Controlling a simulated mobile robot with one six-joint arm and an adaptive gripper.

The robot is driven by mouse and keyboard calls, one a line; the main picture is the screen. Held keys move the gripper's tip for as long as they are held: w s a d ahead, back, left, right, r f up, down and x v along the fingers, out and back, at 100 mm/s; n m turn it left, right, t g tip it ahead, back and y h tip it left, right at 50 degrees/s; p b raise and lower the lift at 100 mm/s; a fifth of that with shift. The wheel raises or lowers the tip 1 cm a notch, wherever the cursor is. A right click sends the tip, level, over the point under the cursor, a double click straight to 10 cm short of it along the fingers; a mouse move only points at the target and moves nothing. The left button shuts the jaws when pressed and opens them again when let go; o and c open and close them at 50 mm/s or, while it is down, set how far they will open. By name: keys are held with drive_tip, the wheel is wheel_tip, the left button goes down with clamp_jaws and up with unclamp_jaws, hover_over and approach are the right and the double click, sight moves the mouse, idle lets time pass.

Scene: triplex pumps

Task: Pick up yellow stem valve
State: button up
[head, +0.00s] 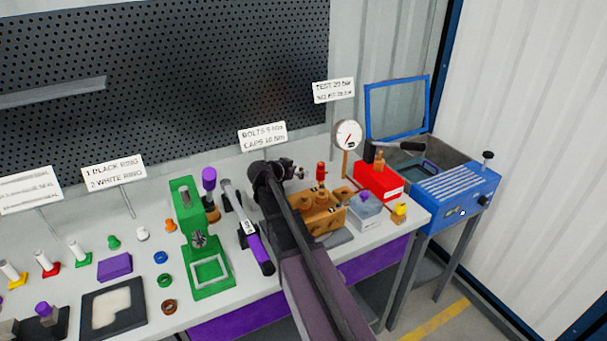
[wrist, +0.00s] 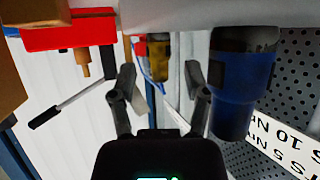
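On the bench at the far left of the head view, a white stem stands on a yellow base (head: 17,279). It is next to similar pieces with red and green bases, and it looks like the yellow stem valve. A small yellow-topped piece (head: 400,210) stands near the bench's right corner; I cannot tell its kind. My gripper (head: 292,170) is above the middle-right of the bench, far from the yellow-based piece. In the wrist view my gripper (wrist: 160,78) has its fingers apart with nothing clearly held. A dark yellowish object (wrist: 158,58) shows beyond them.
A brown pump block (head: 322,212), a red box (head: 379,181) and a gauge (head: 347,134) stand near my gripper. A green press (head: 207,255) and a purple-handled tool (head: 257,250) lie between it and the left pieces. A blue washer unit (head: 458,195) is at right.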

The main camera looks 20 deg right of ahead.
clamp_jaws()
drive_tip(key=shift+r, duration=0.15)
wheel_tip(320, 180, up, 10)
drive_tip(key=p, duration=1)
idle(0.9)
